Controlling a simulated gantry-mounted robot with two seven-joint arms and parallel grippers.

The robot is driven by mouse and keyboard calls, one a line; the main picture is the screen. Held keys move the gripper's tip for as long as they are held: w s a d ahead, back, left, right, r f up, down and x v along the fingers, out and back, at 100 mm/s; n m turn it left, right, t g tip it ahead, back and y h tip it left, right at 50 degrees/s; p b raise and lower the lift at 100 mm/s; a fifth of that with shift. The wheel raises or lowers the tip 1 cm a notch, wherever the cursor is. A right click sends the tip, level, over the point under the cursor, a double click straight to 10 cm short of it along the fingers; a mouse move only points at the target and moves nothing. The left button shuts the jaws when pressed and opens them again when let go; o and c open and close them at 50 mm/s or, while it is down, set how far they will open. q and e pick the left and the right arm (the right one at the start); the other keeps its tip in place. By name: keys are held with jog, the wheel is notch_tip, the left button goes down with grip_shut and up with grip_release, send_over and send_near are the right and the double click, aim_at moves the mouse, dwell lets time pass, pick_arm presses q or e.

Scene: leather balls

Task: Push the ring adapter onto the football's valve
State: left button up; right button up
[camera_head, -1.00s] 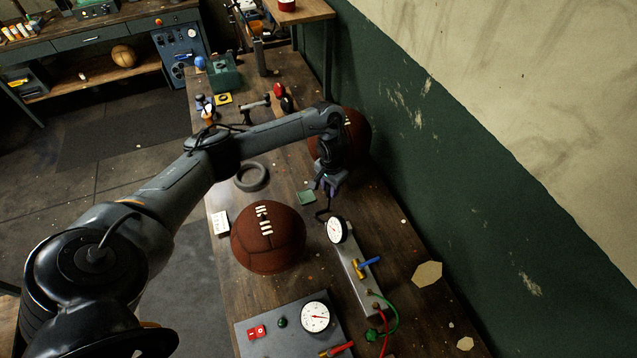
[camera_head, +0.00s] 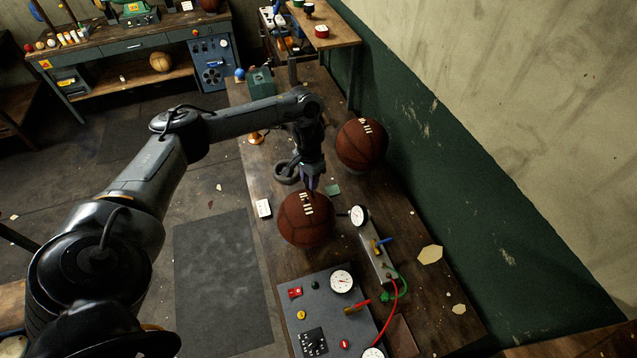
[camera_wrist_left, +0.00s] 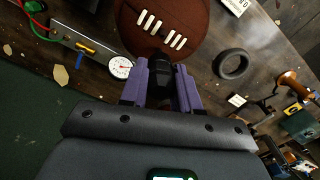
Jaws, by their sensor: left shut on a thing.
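My left gripper (camera_head: 310,183) is just above the laced end of a brown football (camera_head: 305,222) on the bench. In the left wrist view its purple fingers (camera_wrist_left: 168,82) are shut on a small black piece, which looks like the ring adapter (camera_wrist_left: 160,72). The football (camera_wrist_left: 168,28) is just beyond the fingertips, its white laces facing me. The adapter is beside the laces; I cannot tell whether it touches the ball. The valve is hidden. My right gripper is not in view.
A second football (camera_head: 362,147) stands near the green wall. A dark ring (camera_wrist_left: 232,64) lies flat on the bench. A round gauge (camera_head: 360,215) on a metal block is right of the near football. A control panel (camera_head: 330,310) with dials is in front.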

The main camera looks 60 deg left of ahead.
aim_at(306, 199)
pick_arm(q)
jog(key=shift+s, duration=0.8)
jog(key=shift+f, duration=0.6)
jog(key=shift+f+b, duration=0.45)
jog(key=shift+b, duration=0.2)
jog(key=shift+f+b, duration=1.05)
jog(key=shift+b, duration=0.3)
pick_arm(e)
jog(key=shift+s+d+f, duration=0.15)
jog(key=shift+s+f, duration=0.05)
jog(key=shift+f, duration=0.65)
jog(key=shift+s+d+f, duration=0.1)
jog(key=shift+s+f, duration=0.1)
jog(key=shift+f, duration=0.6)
pick_arm(q)
jog(key=shift+s+d+f, duration=0.1)
jog(key=shift+f, duration=0.3)
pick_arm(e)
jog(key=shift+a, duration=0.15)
pick_arm(q)
jog(key=shift+f, duration=0.4)
jog(key=shift+f, duration=0.15)
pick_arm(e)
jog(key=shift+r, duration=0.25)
